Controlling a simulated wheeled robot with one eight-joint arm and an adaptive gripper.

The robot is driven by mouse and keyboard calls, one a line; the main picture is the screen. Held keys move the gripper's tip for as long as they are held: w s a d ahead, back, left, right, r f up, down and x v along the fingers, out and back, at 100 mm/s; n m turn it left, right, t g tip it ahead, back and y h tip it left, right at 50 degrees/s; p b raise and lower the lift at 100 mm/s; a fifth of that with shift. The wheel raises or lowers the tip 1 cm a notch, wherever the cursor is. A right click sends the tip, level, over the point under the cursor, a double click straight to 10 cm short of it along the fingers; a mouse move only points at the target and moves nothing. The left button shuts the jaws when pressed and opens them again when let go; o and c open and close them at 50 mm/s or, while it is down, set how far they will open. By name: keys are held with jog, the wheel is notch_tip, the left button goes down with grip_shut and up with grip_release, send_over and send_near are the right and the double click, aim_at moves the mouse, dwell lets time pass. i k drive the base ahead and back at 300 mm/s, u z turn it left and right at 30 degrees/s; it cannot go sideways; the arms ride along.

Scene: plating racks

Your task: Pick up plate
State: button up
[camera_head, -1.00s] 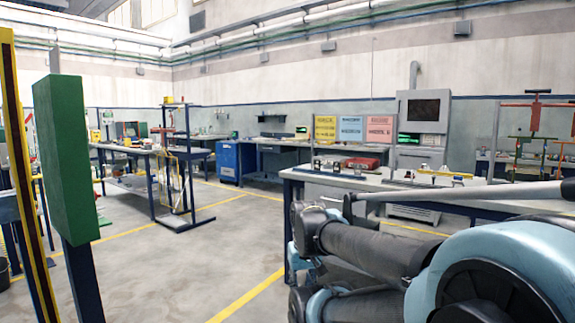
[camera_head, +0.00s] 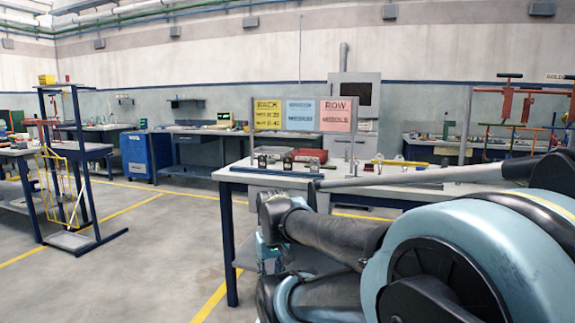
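I cannot make out a plate for certain in this view. The nearest workbench (camera_head: 238,176) stands ahead, its pale top holding several small parts, a red box (camera_head: 309,156) and a yellow bar-like piece (camera_head: 400,162). Any plate among these is too small to tell. My arm fills the lower right and hides part of the bench. My gripper does not show, so I cannot see whether it holds anything.
Yellow, blue and pink signs, including the pink sign (camera_head: 336,115), stand behind the bench. A blue cabinet (camera_head: 146,155) and a dark rack frame (camera_head: 80,180) stand to the left. A red-topped stand (camera_head: 507,105) is at the right. Open floor (camera_head: 150,265) lies at the lower left.

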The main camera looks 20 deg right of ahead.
aim_at(261, 164)
jog(key=z, duration=0.5)
jog(key=i, duration=0.7)
jog(key=z, duration=0.55)
